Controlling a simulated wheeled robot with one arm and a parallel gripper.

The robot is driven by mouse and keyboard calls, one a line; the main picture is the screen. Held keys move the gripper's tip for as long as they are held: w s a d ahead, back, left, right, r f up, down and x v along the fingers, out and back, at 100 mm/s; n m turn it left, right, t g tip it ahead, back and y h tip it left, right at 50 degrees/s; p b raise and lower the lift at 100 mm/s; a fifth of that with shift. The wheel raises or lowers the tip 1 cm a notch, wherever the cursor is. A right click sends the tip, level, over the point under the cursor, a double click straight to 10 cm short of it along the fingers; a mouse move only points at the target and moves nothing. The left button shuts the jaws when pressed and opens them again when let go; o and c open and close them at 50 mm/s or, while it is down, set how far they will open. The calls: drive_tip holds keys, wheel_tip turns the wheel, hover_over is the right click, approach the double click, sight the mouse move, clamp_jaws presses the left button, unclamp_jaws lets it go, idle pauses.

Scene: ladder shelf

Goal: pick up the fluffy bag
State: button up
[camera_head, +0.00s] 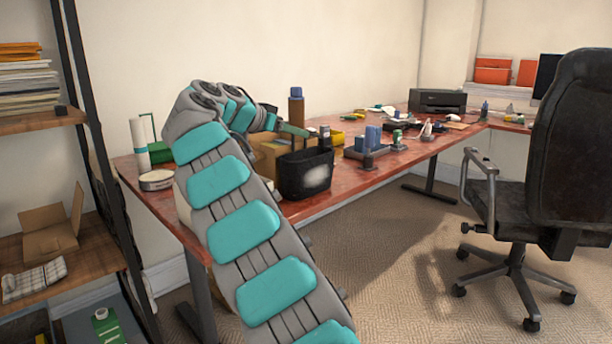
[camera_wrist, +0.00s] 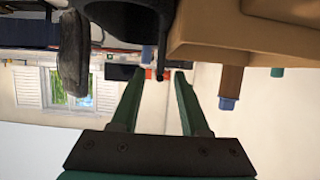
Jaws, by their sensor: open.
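A black, open-topped bag (camera_head: 305,178) with a pale grey patch on its front stands at the near edge of the red desk (camera_head: 375,178); it best fits the fluffy bag, though its texture is unclear. In the upside-down wrist view, a dark rounded shape at the top edge looks like the same bag (camera_wrist: 128,20). My gripper (camera_wrist: 161,76) is open with nothing between its green fingers. In the head view, my gripper (camera_head: 292,130) shows partly behind my arm, just above and behind the bag. I cannot tell whether it touches the bag.
A cardboard box (camera_head: 266,150) stands just left of the bag, with a brown bottle (camera_head: 296,108) behind. A blue-and-grey organizer (camera_head: 368,146) is to the right. An office chair (camera_head: 570,150) stands at right, a ladder shelf (camera_head: 60,258) at left.

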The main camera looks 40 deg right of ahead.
drive_tip(key=shift+x, duration=1.05)
drive_tip(key=shift+c, duration=0.3)
clamp_jaws()
